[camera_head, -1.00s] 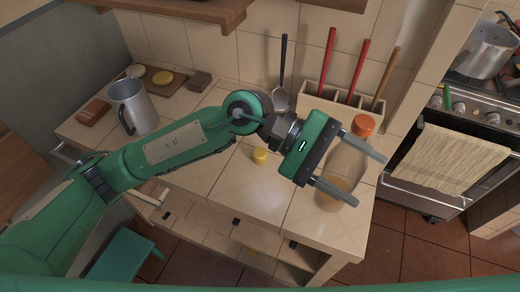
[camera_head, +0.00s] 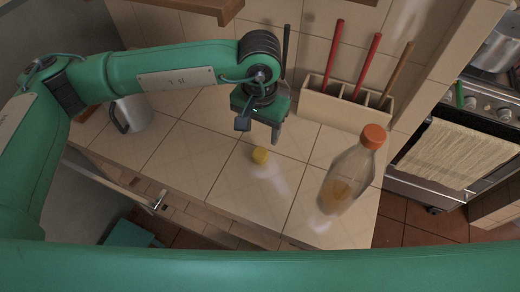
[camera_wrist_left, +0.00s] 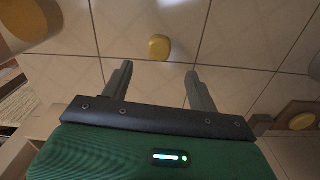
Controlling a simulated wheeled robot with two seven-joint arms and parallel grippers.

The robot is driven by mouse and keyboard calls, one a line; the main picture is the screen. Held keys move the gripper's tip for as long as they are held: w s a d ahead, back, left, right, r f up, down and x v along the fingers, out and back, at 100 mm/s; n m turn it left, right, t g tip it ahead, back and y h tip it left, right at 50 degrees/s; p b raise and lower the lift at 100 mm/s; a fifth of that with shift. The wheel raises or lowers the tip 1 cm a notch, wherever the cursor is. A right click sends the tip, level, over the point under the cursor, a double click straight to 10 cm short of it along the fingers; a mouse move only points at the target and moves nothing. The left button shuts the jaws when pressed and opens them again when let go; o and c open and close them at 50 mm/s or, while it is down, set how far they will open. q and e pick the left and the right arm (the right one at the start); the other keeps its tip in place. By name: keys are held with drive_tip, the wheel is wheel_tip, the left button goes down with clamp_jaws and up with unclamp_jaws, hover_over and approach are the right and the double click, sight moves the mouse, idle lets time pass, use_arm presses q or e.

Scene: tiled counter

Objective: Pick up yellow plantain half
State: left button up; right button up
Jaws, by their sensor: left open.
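The yellow plantain half (camera_head: 260,155) is a small yellow piece standing on the tiled counter (camera_head: 195,150). It also shows in the left wrist view (camera_wrist_left: 159,47), beyond the fingertips and between their lines. My left gripper (camera_head: 259,131) points down above the counter, just behind the plantain half in the head view. Its two fingers are apart, and nothing is between them in the left wrist view (camera_wrist_left: 158,72). The gripper and the plantain half look apart. My right gripper is in neither view.
A bottle with an orange cap (camera_head: 352,170) stands right of the plantain half. A holder with red-handled and brown-handled utensils (camera_head: 343,107) stands at the back. A metal mug (camera_head: 131,113) is at the left, partly behind my arm. The counter's front middle is clear.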

use_arm(q)
hover_over(260, 152)
wheel_tip(260, 152, down, 5)
drive_tip(key=shift+w+f+p, duration=0.1)
drive_tip(key=shift+p, duration=0.25)
drive_tip(key=shift+s+f+p, duration=0.25)
drive_tip(key=shift+f+p, duration=0.2)
drive_tip(key=shift+p, duration=0.05)
wheel_tip(260, 152, down, 3)
drive_tip(key=shift+w+f+p, duration=0.1)
drive_tip(key=shift+f+p, duration=0.1)
drive_tip(key=shift+p, duration=0.4)
drive_tip(key=shift+f, duration=0.35)
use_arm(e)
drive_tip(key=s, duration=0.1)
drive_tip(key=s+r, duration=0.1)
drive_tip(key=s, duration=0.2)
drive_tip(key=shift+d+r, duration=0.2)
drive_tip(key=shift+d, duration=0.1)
use_arm(q)
drive_tip(key=shift+c, duration=0.2)
drive_tip(key=c, duration=1)
